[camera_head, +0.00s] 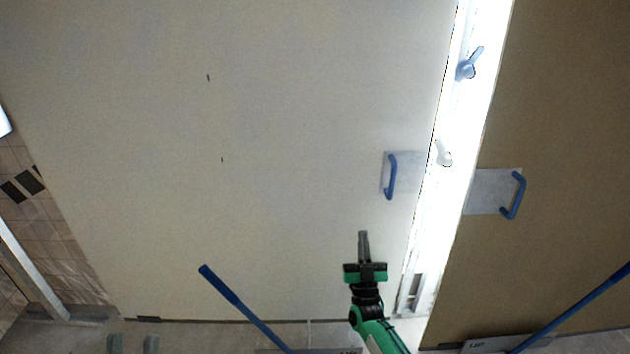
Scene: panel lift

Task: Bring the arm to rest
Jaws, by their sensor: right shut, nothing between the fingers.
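My right gripper (363,234) is at the lower middle of the head view, its green and black arm coming up from the bottom edge. Its fingers are together, with nothing between them. They point up the picture, in front of a large pale panel (250,150). A blue handle (391,177) on a grey plate is above and to the right of the gripper, apart from it. My left gripper is not in view.
A brown panel (560,130) with a blue handle (517,196) stands at right. A bright gap (465,120) between the panels shows small lever-like fittings. Blue bars rise at lower left (240,305) and lower right (580,314). Tiled wall (50,230) shows at far left.

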